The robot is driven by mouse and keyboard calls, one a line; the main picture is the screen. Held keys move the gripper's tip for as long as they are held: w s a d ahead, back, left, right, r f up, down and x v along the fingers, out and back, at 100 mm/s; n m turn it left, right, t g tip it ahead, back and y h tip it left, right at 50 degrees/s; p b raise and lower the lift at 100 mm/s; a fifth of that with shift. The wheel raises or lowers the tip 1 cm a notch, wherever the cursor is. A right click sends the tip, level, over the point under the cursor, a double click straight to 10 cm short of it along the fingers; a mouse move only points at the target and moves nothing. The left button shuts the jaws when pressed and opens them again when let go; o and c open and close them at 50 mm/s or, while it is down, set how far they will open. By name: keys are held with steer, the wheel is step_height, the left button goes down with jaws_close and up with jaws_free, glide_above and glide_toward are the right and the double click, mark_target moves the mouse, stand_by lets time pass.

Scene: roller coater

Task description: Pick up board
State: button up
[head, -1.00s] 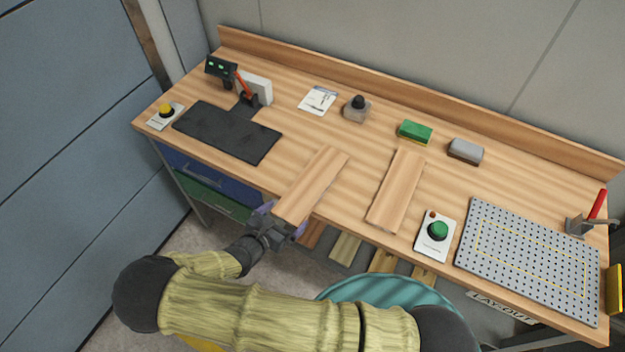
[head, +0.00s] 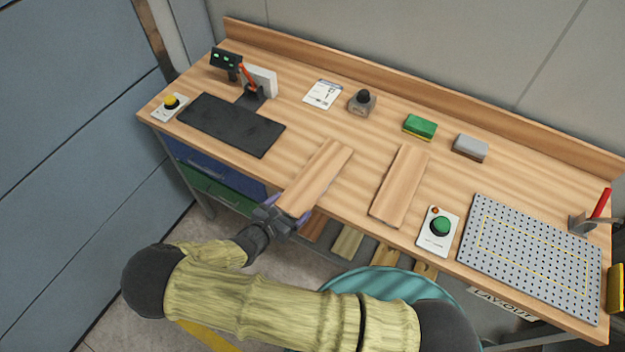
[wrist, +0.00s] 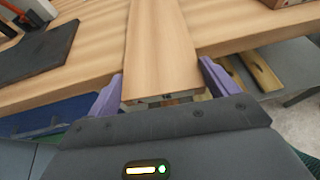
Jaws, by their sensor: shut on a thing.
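A light wooden board (head: 317,178) lies at the bench's front edge, its near end sticking out over the edge. My gripper (head: 289,211) is shut on this near end, with one purple finger at each side. In the wrist view the board (wrist: 162,55) runs away from me between the two fingers (wrist: 160,88). I cannot tell whether its far end is lifted off the bench. A second wooden board (head: 401,185) lies flat on the bench to the right, apart from my gripper.
The wooden bench (head: 300,105) carries a black mat (head: 231,124) at left. A green-button box (head: 438,230) and a perforated plate (head: 530,257) are at right. A green sponge (head: 420,126) and a grey block (head: 470,147) lie behind. A teal round object (head: 385,285) stands in front.

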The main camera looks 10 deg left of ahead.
step_height(320, 180, up, 10)
steer(key=b, duration=0.2)
steer(key=shift+b, duration=0.3)
stand_by(0.7)
